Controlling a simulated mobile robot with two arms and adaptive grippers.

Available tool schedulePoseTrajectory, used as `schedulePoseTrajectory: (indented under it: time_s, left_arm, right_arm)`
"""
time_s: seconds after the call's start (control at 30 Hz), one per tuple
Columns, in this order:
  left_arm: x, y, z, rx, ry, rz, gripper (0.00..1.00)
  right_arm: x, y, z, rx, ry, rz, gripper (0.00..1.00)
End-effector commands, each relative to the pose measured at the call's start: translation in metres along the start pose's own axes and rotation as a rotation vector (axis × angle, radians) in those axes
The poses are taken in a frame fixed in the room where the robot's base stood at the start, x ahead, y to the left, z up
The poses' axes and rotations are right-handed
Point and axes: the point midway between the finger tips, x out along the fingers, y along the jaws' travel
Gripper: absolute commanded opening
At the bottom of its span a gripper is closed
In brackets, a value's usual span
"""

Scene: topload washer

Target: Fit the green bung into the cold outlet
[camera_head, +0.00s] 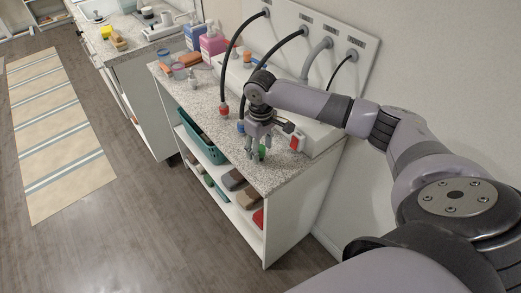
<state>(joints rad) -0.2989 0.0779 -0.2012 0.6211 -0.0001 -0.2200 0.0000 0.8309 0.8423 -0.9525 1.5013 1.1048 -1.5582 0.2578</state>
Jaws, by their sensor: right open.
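My right gripper (257,154) points down over the front part of the speckled counter and is open. A small green thing (262,152), probably the green bung, shows at its fingers; the fingers partly hide it, and I cannot tell whether they touch it. A white wall panel (318,38) carries several labelled outlets with hoses. The labels are too small to read, so I cannot tell which outlet is the cold one. One black hose ends in a red fitting (224,110), and a blue fitting (240,127) shows beside my wrist. My left gripper is out of view.
A pink bottle (212,44), a blue bottle (194,38) and small jars stand at the counter's far left. A red-and-white item (297,142) lies right of my gripper. Shelves below hold a teal basket (200,140). Open floor (150,220) lies left.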

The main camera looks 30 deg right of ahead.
Motion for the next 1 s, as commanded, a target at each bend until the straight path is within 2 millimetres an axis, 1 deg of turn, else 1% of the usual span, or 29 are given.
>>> schedulePoseTrajectory:
  time_s: [0.1, 0.33, 0.9, 1.0]
  left_arm:
    - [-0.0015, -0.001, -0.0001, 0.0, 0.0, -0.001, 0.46]
    - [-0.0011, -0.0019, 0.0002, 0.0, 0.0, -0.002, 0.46]
    - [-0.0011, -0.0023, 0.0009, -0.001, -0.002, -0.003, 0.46]
    - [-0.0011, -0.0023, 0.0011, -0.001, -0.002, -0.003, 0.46]
  right_arm:
    - [0.008, -0.0003, 0.0002, -0.001, 0.0, 0.001, 0.49]
    - [0.009, -0.0002, 0.0, -0.001, 0.001, 0.0, 0.48]
    - [0.0085, -0.0001, 0.0001, -0.001, 0.001, 0.0, 0.1]
    - [0.0084, -0.0001, 0.0, -0.001, 0.001, 0.0, 0.06]
